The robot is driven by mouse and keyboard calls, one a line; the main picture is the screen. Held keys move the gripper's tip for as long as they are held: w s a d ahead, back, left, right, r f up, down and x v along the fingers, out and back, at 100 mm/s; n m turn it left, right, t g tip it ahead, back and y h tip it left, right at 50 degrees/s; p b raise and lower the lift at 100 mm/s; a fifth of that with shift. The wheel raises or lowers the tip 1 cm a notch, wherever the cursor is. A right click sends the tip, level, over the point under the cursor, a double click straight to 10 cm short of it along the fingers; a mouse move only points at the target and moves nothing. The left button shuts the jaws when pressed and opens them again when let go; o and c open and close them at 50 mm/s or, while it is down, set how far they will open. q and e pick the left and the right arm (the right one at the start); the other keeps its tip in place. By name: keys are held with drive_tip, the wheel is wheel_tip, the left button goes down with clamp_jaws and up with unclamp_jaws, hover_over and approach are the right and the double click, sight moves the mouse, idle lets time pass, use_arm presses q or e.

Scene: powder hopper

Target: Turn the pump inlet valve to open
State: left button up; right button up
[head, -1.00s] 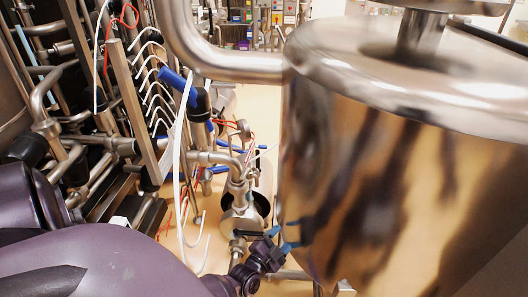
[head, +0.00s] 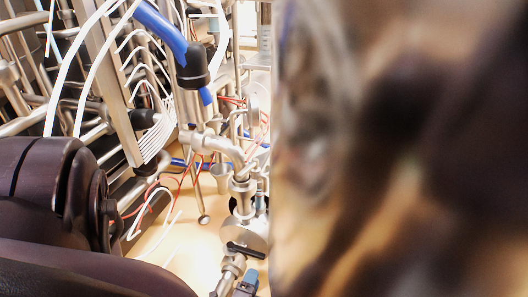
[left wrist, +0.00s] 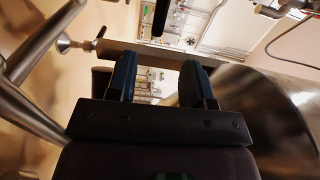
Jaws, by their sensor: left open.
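The pump inlet valve shows its black lever handle (head: 245,250) in the head view, lying across a steel pipe just below the round steel pump body (head: 250,231). A black bar that looks like the same handle (left wrist: 160,18) shows at the top of the left wrist view, ahead of the fingers. I cannot tell any contact. My right gripper is not in view.
A large shiny steel vessel (head: 400,150) fills the right half of the head view, very close and blurred. Pipes, white hoses (head: 66,65) and a blue-and-black pipe fitting (head: 192,68) crowd the left. Some bare floor (head: 185,235) shows left of the pump.

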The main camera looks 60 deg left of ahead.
sight(260, 259)
use_arm(q)
drive_tip(key=shift+f+b+x, duration=0.2)
drive_tip(key=shift+b+x, duration=0.55)
drive_tip(key=shift+x, duration=3.9)
drive_tip(key=shift+s+a, duration=0.1)
drive_tip(key=shift+a, duration=0.05)
drive_tip(key=shift+s, duration=0.1)
drive_tip(key=c, duration=0.8)
